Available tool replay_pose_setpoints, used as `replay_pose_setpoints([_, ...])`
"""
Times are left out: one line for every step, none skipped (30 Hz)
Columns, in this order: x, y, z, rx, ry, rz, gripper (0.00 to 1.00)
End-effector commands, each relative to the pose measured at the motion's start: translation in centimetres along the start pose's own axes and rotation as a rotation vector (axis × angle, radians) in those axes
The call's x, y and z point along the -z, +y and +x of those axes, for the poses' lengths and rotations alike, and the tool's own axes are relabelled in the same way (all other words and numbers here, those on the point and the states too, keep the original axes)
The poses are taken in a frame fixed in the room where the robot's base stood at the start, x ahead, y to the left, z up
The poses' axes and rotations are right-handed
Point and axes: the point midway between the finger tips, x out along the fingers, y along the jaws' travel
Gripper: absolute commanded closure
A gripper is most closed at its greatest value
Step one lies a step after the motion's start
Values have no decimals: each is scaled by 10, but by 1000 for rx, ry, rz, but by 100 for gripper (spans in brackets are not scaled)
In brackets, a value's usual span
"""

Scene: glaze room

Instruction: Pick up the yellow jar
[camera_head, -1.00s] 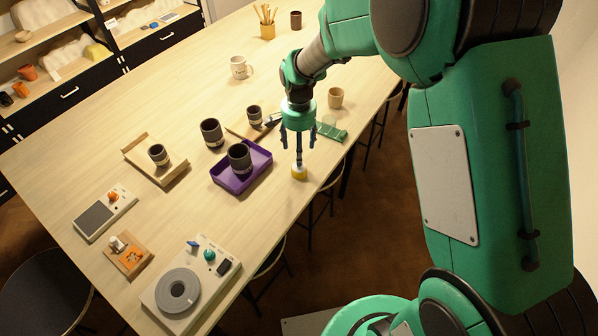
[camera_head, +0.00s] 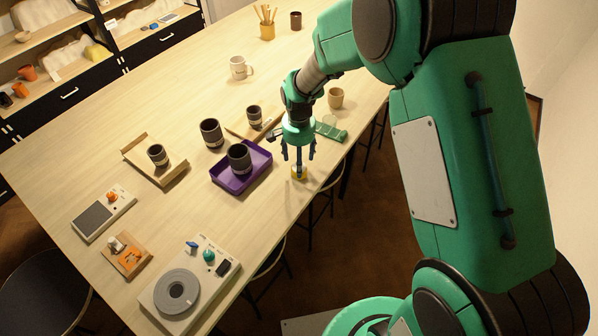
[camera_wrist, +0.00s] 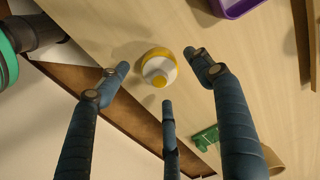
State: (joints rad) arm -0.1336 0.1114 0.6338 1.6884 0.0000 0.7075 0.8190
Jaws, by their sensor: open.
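The yellow jar (camera_head: 299,173) stands near the right edge of the table, right of the purple tray. My gripper (camera_head: 299,160) is directly above the jar, pointing down. In the wrist view its blue fingers (camera_wrist: 165,88) are spread open around the jar's place in the picture, with clear gaps and nothing between them held. In the head view the fingers partly hide the jar.
A purple tray (camera_head: 221,176) holding a dark cup (camera_head: 239,158) is left of the jar. A green object (camera_head: 330,133) lies behind it near a tan cup (camera_head: 335,98). The table's edge is close on the right. Bare tabletop lies in front of the tray.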

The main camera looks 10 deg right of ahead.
Motion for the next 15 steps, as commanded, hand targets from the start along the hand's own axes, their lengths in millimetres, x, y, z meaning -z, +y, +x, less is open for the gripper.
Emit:
replay_pose_setpoints([0, 1, 7, -2, -2, 0, 34])
replay_pose_setpoints([0, 1, 11, -2, -2, 0, 34])
replay_pose_setpoints([0, 1, 16, -2, -2, 0, 34])
replay_pose_setpoints([0, 1, 20, -2, -2, 0, 34])
replay_pose_setpoints([-1, 1, 24, -2, -2, 0, 34])
replay_pose_setpoints([-1, 1, 28, -2, -2, 0, 34])
replay_pose_setpoints([-1, 1, 31, -2, -2, 0, 34])
replay_pose_setpoints([0, 1, 34, -2, -2, 0, 34])
replay_pose_setpoints([0, 1, 37, -1, -1, 0, 34])
replay_pose_setpoints([0, 1, 39, 0, 0, 0, 34])
replay_pose_setpoints([0, 1, 40, 0, 0, 0, 34])
replay_pose_setpoints([0, 0, 42, 0, 0, 0, 34])
replay_pose_setpoints([0, 0, 42, 0, 0, 0, 34])
replay_pose_setpoints([0, 0, 42, 0, 0, 0, 34])
replay_pose_setpoints([0, 0, 43, 0, 0, 0, 34])
